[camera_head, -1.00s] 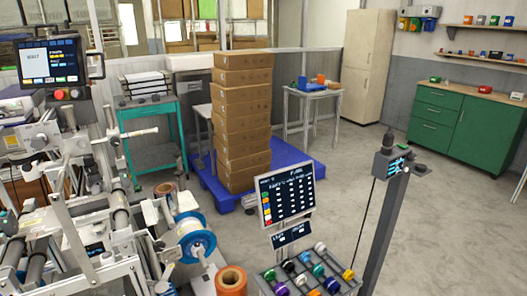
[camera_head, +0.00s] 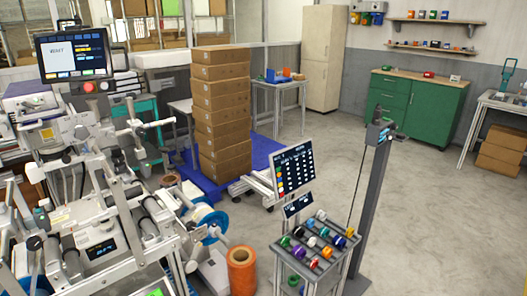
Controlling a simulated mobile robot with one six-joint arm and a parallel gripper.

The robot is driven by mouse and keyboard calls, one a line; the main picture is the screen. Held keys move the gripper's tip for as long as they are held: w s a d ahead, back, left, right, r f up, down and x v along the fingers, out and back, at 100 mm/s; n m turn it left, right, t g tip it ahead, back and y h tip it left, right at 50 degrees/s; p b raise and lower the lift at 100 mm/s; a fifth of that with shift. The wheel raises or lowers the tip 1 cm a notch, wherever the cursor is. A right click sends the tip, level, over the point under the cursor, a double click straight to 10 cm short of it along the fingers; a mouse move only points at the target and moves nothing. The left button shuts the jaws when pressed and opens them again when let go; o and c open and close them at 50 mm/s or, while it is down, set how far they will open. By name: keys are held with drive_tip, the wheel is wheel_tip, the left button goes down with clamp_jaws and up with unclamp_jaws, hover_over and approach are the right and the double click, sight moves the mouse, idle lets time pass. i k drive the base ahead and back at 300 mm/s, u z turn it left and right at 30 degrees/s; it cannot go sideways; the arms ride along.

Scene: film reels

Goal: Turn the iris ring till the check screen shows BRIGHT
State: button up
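My gripper is not in view. I cannot pick out an iris ring in the body camera view. Several screens show, and I cannot tell which is the check screen. A monitor (camera_head: 73,57) with lit text and coloured buttons hangs at the upper left, over a large grey machine with rollers (camera_head: 150,220). A small display (camera_head: 101,249) sits low on this machine. A dark screen (camera_head: 294,168) with rows of marks stands behind a rack of coloured reels (camera_head: 318,240). I cannot read BRIGHT on any of them.
An orange-brown roll (camera_head: 241,269) stands between machine and rack. A grey post (camera_head: 376,205) rises right of the rack. Stacked cartons (camera_head: 222,115) stand on a blue pallet (camera_head: 262,150). A green cabinet (camera_head: 417,105) is at the back right. The floor (camera_head: 440,220) at right is clear.

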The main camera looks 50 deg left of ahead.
sight(123, 167)
drive_tip(key=u, duration=2.55)
drive_tip(key=i, duration=1.65)
